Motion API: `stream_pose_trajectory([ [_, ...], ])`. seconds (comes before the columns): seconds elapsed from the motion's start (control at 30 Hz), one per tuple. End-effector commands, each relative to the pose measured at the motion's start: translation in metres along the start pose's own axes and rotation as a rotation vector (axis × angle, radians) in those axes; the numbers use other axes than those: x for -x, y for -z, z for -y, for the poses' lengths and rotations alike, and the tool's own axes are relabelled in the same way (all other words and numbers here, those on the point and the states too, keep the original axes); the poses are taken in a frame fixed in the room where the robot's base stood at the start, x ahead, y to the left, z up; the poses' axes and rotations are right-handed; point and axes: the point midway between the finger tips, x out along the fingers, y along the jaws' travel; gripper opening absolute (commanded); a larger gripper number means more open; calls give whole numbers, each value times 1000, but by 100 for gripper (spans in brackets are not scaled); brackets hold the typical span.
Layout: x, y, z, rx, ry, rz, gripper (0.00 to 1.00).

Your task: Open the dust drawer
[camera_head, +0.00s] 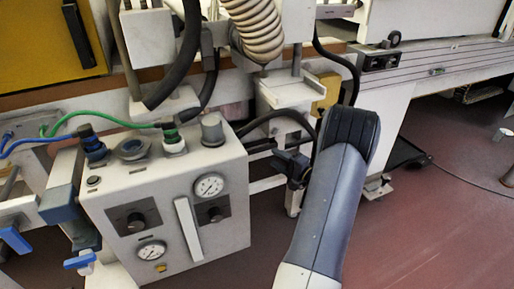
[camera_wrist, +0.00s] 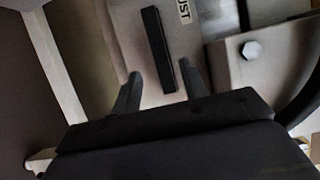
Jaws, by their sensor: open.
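The dust drawer (camera_wrist: 183,48) shows in the wrist view as a pale grey front at the top middle, with a label of which "UST" can be read. Its handle, a long black bar (camera_wrist: 157,48), runs down the front, slightly tilted. My gripper (camera_wrist: 161,73) is open, with one finger to the left of the bar's lower end and the other to its right. I cannot tell whether the fingers reach the bar's depth; nothing is held. In the head view my arm hides the gripper, and I cannot make out the drawer.
A grey metal bracket with a bolt (camera_wrist: 252,50) is close to the right finger in the wrist view. In the head view, a control box with gauges (camera_head: 168,215), a ribbed hose (camera_head: 252,28) and black cables crowd my arm's left. Red floor (camera_head: 440,235) is open on the right.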

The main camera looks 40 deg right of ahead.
Motion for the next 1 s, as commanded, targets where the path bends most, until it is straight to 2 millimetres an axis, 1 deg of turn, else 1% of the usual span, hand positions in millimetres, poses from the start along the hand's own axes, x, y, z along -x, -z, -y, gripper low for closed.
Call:
stream_pose_trajectory([
  [0.03,-11,-2,-2,1,0,5,42],
  [0.2,-44,-1,-2,2,1,5,42],
  [0.3,-61,-1,-2,2,1,4,42],
  [0.43,-76,-1,-2,1,0,3,42],
  [0.6,-85,-1,-1,-1,-1,0,42],
  [0.83,-85,0,0,0,-1,0,42],
  [0.87,-85,0,0,0,-1,0,41],
  [1.0,-85,0,0,0,-1,0,30],
])
